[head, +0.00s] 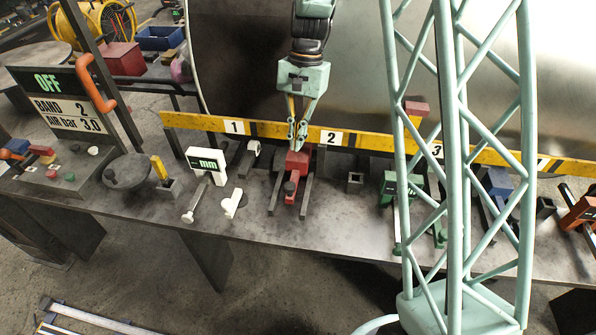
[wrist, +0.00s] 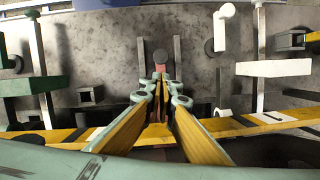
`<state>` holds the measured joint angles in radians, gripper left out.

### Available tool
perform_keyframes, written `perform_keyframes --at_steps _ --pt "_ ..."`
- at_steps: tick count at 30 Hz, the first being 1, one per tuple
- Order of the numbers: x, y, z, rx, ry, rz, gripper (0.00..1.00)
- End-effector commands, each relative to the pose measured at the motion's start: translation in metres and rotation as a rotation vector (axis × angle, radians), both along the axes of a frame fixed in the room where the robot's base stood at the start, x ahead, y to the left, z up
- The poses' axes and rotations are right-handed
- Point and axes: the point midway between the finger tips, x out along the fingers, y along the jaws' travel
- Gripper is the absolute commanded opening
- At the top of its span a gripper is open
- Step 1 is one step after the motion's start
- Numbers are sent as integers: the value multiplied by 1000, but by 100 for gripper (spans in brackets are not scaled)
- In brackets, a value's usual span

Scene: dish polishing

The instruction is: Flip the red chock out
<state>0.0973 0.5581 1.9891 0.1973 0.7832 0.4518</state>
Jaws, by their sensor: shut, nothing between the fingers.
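The red chock (head: 297,160) sits at the yellow rail near the 2 label, between two dark bars. In the wrist view my gripper (wrist: 160,82) hides most of the chock; a reddish strip (wrist: 161,68) and the dark knob (wrist: 160,56) show beyond the tips.
The yellow numbered rail (head: 190,121) runs along the table's back, before a large metal cylinder (head: 250,60). A white mm gauge (head: 207,160) stands left, a green fixture (head: 388,188) right. My lattice column covers part of the right side.

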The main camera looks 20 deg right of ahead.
Motion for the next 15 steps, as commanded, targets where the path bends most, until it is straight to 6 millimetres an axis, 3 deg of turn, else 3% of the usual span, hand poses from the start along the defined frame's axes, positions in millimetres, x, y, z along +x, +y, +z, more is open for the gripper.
perform_keyframes --at_steps 6,15 --pt "6 -1 -14 2 18 -20 0" --pt "8 -1 -19 2 24 -27 0"
